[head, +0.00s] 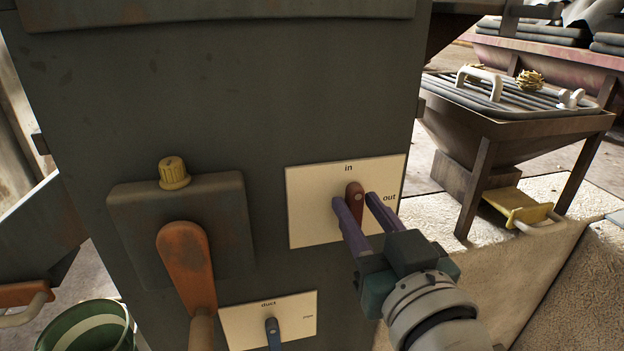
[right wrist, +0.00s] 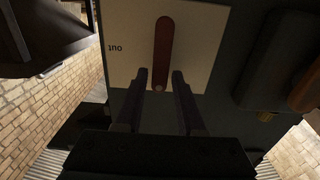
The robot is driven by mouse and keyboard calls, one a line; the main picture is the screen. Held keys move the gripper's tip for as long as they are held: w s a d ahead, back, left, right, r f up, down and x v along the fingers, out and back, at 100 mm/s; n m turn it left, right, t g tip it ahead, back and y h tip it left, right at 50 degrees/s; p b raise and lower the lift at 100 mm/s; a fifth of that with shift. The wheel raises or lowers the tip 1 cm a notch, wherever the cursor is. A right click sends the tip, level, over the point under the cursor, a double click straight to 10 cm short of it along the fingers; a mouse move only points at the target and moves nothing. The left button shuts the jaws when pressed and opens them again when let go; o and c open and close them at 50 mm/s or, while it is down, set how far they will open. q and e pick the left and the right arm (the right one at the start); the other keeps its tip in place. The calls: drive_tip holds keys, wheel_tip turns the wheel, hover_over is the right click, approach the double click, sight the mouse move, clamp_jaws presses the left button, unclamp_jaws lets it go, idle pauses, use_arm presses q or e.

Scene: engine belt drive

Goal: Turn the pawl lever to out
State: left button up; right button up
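The pawl lever (head: 355,190) is a short reddish-brown lever on a cream plate (head: 308,205) on the dark cabinet. It stands upright, its visible upper end below the "in" label; "out" is printed at the plate's right. My right gripper (head: 357,201) is open, with its fingers spread at the lever and hiding its lower part in the head view. In the right wrist view the lever (right wrist: 164,45) shows long and narrow, with its lower end between the open fingertips (right wrist: 160,76). A gap shows on each side; I see no clear contact. My left gripper is out of view.
Left of the plate are an orange handle (head: 185,265) and a box with a yellow knob (head: 173,172). Below is a "duct" plate with a blue lever (head: 273,331). A green bucket (head: 90,329) stands lower left; a grill-topped stand (head: 497,130) is at right.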

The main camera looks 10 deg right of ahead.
clamp_jaws()
drive_tip(key=shift+m, duration=0.3)
drive_tip(key=m, duration=0.2)
drive_tip(key=shift+d+m, duration=0.3)
drive_tip(key=m, duration=0.5)
drive_tip(key=d+f+m+b, duration=0.1)
drive_tip(key=m, duration=0.3)
drive_tip(key=f+m+b, duration=0.1)
drive_tip(key=m, duration=0.4)
drive_tip(key=shift+d+f+m, duration=0.15)
drive_tip(key=shift+d+m, duration=0.15)
idle(0.5)
drive_tip(key=shift+o, duration=1.6)
unclamp_jaws()
